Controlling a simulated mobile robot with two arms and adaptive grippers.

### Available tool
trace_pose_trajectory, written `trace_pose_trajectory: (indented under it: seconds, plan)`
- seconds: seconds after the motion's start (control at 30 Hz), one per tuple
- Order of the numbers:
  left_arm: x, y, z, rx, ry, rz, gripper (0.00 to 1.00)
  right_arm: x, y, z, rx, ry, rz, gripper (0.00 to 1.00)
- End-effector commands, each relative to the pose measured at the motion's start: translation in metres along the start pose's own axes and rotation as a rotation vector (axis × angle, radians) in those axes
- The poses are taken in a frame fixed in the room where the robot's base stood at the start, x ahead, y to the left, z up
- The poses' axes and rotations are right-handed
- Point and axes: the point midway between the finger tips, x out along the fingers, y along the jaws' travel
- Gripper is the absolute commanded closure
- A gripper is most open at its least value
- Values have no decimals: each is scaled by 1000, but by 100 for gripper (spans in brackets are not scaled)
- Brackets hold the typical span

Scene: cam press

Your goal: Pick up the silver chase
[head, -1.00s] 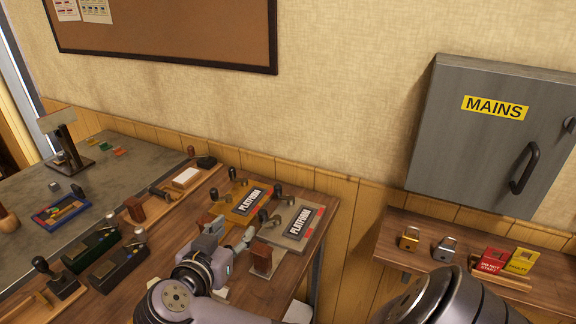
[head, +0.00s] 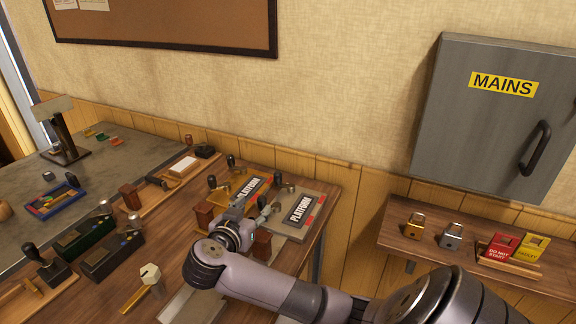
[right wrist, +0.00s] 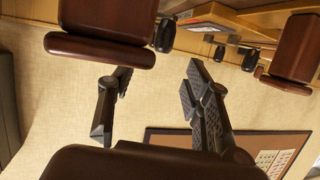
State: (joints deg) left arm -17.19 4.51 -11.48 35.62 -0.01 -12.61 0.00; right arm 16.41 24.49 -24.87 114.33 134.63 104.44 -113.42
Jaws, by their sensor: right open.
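The silver chase (head: 299,211) is a pale grey frame around a dark PLATFORM block, with red pieces at its right side. It lies near the right end of the wooden bench. A gold chase (head: 240,190) with a similar block lies to its left. My right gripper (head: 250,208) is over the bench at the near left of the silver chase, partly covering the gold one. In the right wrist view its fingers (right wrist: 158,105) are spread with nothing between them. Part of a chase with a red edge (right wrist: 205,17) shows at the top there; I cannot tell which. My left gripper is out of view.
Dark wooden blocks (head: 203,214) stand close around the gripper. A shelf with padlocks (head: 452,236) and tags is on the right wall, below the grey MAINS cabinet (head: 490,120).

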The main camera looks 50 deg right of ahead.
Motion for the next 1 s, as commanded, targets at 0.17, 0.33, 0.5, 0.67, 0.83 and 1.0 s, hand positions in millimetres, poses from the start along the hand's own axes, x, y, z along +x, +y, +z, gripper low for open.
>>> trace_pose_trajectory:
  seconds: [0.17,0.33,0.5,0.67,0.83,1.0]
  plan:
    - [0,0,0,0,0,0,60,12,0,0,0,0,1,55]
    - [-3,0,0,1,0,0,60,34,-1,-2,-2,3,4,55]
    - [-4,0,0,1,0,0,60,56,-2,0,0,2,2,55]
    - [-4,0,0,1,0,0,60,62,-3,0,1,0,0,55]
    - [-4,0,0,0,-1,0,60,61,-3,0,1,0,0,57]
    - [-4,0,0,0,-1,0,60,61,-3,0,0,0,0,68]
